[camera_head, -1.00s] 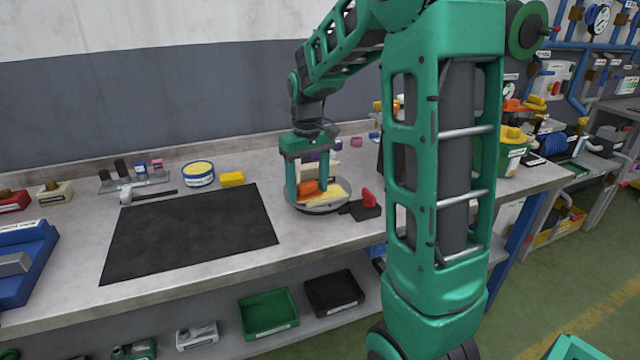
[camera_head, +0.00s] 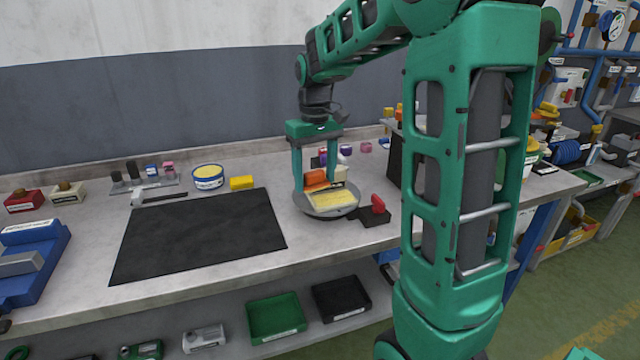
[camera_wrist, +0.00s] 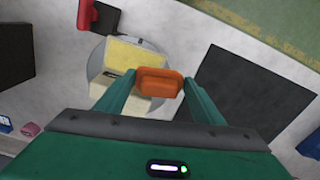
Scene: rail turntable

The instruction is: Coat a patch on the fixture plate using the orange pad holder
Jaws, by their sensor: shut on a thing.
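The orange pad holder (camera_head: 316,178) is held between the fingers of my gripper (camera_head: 316,184); it also shows in the wrist view (camera_wrist: 159,82), between the two green fingertips of my gripper (camera_wrist: 156,86). The holder is over the round grey turntable (camera_head: 312,207). A pale yellow plate (camera_head: 338,200), seemingly the fixture plate, lies on the turntable next to the holder; it also shows in the wrist view (camera_wrist: 132,54). I cannot tell whether the holder touches the plate. The holder's underside is hidden.
A red-handled black block (camera_head: 377,206) stands just right of the turntable. A black mat (camera_head: 200,235) lies to the left. Behind it are a blue-and-white tub (camera_head: 208,178), a yellow block (camera_head: 241,183) and a tool rack (camera_head: 143,184).

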